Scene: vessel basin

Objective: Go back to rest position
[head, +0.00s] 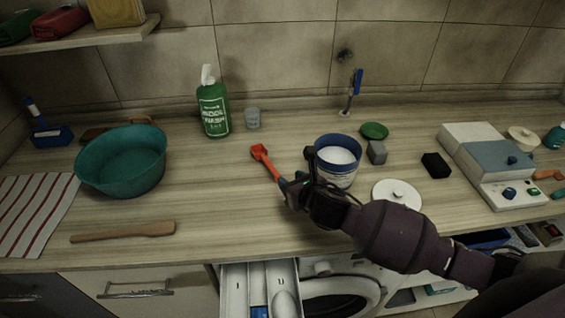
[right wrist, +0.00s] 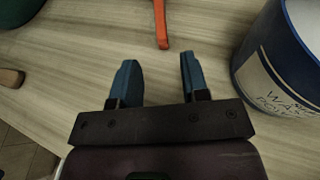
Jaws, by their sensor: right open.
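My right gripper (head: 285,186) reaches in from the right, low over the counter, and its blue fingers (right wrist: 157,75) are apart with nothing between them. An orange-red scoop (head: 266,161) lies on the counter just beyond the fingertips. Its handle also shows in the right wrist view (right wrist: 162,22), apart from the fingers. A blue-rimmed tub (head: 338,160) holding white powder stands right beside the gripper; it also shows in the right wrist view (right wrist: 272,70). My left gripper is in neither view.
A white lid (head: 397,195) lies right of the tub, near my arm. A teal basin (head: 122,160), wooden spatula (head: 122,232) and green bottle (head: 214,110) are to the left. An open washer drawer (head: 262,290) juts out below. Centre-left counter is clear.

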